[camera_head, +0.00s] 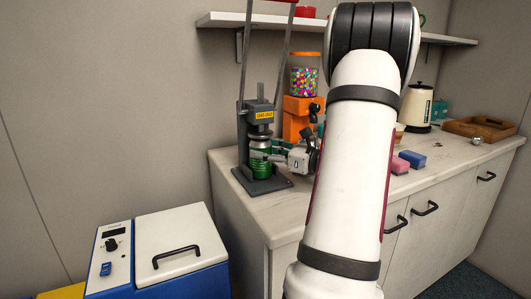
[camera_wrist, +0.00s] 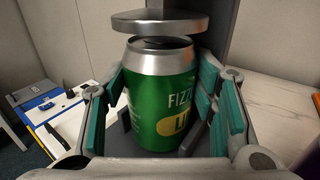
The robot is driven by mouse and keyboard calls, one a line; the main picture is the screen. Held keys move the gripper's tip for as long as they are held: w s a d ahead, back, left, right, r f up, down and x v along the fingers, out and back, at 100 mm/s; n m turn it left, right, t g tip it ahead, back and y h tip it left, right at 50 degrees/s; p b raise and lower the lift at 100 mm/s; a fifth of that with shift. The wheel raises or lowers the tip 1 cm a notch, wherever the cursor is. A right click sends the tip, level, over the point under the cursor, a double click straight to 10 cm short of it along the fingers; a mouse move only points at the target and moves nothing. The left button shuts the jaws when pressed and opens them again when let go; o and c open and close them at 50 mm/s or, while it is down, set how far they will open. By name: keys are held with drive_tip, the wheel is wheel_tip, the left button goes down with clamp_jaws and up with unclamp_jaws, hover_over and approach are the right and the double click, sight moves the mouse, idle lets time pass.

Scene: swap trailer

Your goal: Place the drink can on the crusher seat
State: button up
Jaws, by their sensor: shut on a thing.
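The green drink can (camera_wrist: 160,98) stands upright between the fingers of my gripper (camera_wrist: 165,115) in the wrist view. It also shows in the head view (camera_head: 261,160), inside the can crusher (camera_head: 252,125). The crusher's round press plate (camera_wrist: 160,20) is just above the can's top. The crusher seat (camera_head: 262,184) is the dark base below the can. My gripper (camera_head: 264,157) comes in from the right and is shut on the can. Whether the can's bottom touches the seat I cannot tell.
The crusher stands at the left end of the counter (camera_head: 430,172). An orange candy dispenser (camera_head: 298,112) is behind it. A blue and a pink sponge (camera_head: 412,159), a kettle (camera_head: 416,107) and a wooden tray (camera_head: 478,128) are to the right. A blue and white cooler (camera_head: 180,240) stands lower left.

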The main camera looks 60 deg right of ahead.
drive_tip(key=shift+f, duration=0.1)
drive_tip(key=o, duration=0.8)
drive_tip(key=shift+o, duration=0.2)
